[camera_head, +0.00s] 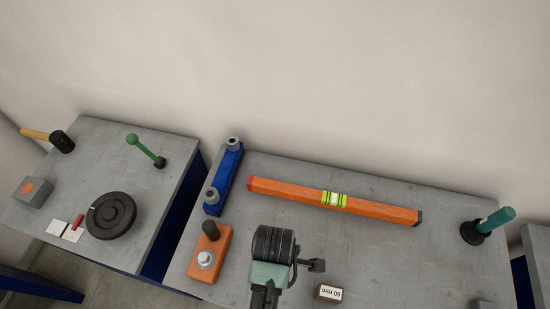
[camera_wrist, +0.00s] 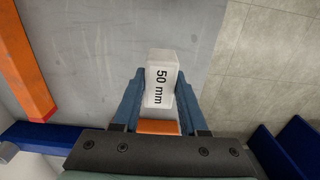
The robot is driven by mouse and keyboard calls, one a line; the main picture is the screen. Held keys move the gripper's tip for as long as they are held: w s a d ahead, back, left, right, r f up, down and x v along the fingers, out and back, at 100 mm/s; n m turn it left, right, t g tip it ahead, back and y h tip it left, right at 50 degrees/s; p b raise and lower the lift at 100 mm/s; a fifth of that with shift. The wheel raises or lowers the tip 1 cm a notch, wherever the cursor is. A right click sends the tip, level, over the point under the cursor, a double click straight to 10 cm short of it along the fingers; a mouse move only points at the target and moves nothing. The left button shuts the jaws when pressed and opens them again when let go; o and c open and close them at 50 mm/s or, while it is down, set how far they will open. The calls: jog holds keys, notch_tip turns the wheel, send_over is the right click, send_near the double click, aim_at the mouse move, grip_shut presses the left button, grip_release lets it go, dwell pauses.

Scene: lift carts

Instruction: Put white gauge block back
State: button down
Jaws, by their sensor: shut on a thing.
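The white gauge block (camera_wrist: 161,88), marked 50 mm, is between the fingers of my gripper (camera_wrist: 160,80) in the wrist view. My gripper is shut on it, with one blue finger at each side and the label facing the camera. Grey table top (camera_wrist: 110,45) shows beyond the block; I cannot tell whether the block touches it. In the head view my arm hides the gripper and the held block. Another block (camera_head: 329,293), dark brown with a white label that seems to read 60 mm, sits on the table right of my arm.
An orange spirit level (camera_head: 300,193) lies at the back. A blue tool (camera_head: 224,180) and an orange block with a knob (camera_head: 209,258) are left of my arm. The middle-right table (camera_head: 400,255) is clear. A side table (camera_head: 90,165) holds other tools.

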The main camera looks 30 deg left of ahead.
jog(key=shift+f, duration=2.05)
jog(key=shift+f, duration=0.1)
jog(key=shift+c, duration=2.2)
grip_release()
notch_tip(320, 180, up, 12)
jog(key=shift+r, duration=0.1)
